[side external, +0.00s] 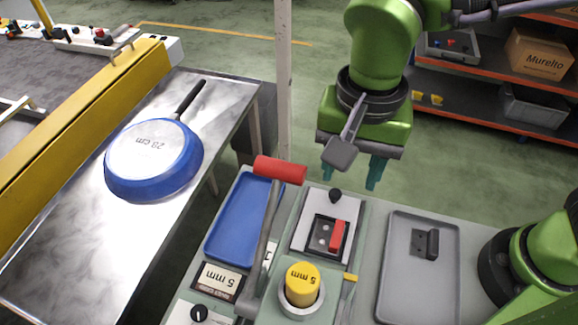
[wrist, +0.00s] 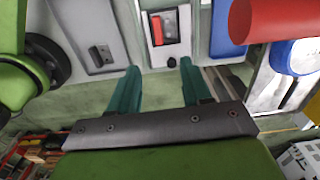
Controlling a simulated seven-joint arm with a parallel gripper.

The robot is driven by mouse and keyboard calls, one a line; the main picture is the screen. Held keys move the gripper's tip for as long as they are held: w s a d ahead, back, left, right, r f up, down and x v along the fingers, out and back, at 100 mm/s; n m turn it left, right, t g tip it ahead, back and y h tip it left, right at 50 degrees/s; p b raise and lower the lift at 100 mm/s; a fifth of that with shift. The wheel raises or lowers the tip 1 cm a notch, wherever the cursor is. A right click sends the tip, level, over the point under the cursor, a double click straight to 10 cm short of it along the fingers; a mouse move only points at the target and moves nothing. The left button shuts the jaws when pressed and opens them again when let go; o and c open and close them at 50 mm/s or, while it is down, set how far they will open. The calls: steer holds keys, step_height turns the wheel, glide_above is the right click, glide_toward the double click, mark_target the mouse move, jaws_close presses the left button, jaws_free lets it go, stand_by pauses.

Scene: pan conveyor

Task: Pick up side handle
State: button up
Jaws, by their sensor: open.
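A small black bracket-like part, which looks like the side handle (side external: 426,243), lies in a shallow grey tray (side external: 392,292) at the right of the workbench. It also shows in the wrist view (wrist: 97,56), left of my fingers. My gripper (side external: 352,174) has two teal fingers, spread apart with nothing between them. It hangs beyond the bench's far edge, above and left of the grey tray in the side view. In the wrist view my gripper (wrist: 160,68) has its tips below the fixture with the red piece, apart from the handle.
A red-gripped lever (side external: 280,170) rises beside a blue tray (side external: 238,225). A fixture with a red block (side external: 338,236) and a yellow "5 mm" cylinder (side external: 302,277) stand mid-bench. A blue pan (side external: 152,158) lies upside down on the metal table. A thin post (side external: 284,80) stands behind.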

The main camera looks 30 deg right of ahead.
mark_target(338, 233)
steer(key=f, duration=1.7)
steer(key=shift+s+d, duration=0.1)
steer(key=shift+d, duration=0.1)
steer(key=shift+r, duration=0.1)
jaws_close()
